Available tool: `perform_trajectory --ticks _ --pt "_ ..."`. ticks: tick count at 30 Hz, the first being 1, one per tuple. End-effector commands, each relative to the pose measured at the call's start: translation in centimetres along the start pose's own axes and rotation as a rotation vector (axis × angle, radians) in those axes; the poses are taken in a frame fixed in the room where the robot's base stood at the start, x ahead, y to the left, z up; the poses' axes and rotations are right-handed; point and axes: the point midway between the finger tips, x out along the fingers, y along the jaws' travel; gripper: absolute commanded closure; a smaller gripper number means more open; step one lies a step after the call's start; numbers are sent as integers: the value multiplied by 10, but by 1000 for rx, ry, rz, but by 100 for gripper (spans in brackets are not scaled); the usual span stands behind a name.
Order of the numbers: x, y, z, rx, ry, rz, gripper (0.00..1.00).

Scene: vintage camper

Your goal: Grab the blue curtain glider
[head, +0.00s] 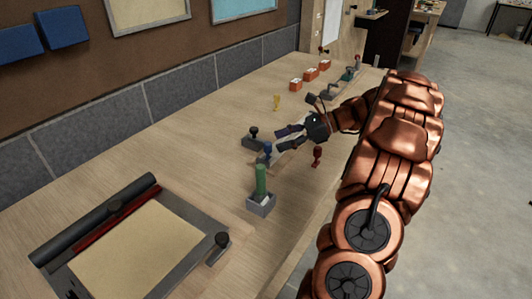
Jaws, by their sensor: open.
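A small blue knobbed piece (266,151) stands on the wooden bench; it is the only small blue thing on the bench, and I take it as the blue curtain glider. Its exact shape is too small to tell. My gripper (277,140) reaches in from the right, with its dark fingers apart and pointing left. The fingertips are close to the upper right of the blue piece. I cannot tell whether they touch it, and nothing shows held between them.
A red piece (317,155) stands near the bench edge, a yellow one (276,102) behind. A framed press board (140,250) fills the near left.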

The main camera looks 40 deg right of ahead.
Motion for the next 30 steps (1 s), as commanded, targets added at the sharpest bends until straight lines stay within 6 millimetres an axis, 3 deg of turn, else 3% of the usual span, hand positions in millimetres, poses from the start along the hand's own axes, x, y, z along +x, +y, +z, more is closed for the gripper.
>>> perform_trajectory --ticks 10,20,30 --pt "43 1 4 0 0 4 44" --pt "51 0 4 -3 0 3 44" --pt "51 1 5 -3 0 3 78"
